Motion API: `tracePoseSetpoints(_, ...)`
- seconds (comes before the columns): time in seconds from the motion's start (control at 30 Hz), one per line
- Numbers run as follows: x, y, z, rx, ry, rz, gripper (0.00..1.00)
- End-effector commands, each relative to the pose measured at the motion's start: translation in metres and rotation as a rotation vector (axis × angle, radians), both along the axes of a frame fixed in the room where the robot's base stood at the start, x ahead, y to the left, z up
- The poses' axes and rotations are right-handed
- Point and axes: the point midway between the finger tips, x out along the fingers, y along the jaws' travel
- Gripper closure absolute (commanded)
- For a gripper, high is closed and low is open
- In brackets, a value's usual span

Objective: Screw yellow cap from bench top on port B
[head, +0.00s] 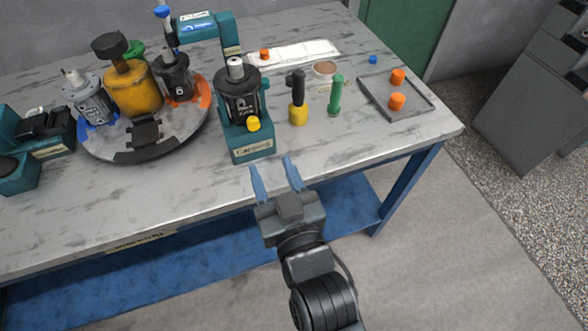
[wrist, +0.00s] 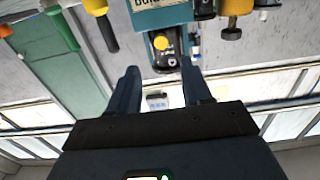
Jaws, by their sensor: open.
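A yellow cap (head: 253,124) sits at the lower front of a black motor (head: 238,90) held in a teal stand (head: 250,147) on the bench. The cap also shows in the wrist view (wrist: 161,41), above and between my fingers. I cannot tell how firmly it is seated, and no port label is readable. No other loose yellow cap shows on the bench top. My gripper (head: 276,173) is open and empty, just off the front edge of the bench, apart from the cap and stand. Its two blue fingers also show in the wrist view (wrist: 161,73).
A black-and-yellow tool (head: 297,100) and a green tool (head: 335,97) stand right of the motor. A tray (head: 421,111) holds two orange caps (head: 397,102). A blue cap (head: 373,60) lies behind. A round turntable (head: 185,130) with motors is at left. The bench front right is clear.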

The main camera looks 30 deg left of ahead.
Motion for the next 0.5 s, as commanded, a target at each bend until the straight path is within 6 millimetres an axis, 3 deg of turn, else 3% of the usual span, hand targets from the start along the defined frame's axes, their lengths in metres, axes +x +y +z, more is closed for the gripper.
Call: tracePoseSetpoints(0.5, 0.026, 0.034, -0.001, 0.003, -0.003, 0.004, 0.51)
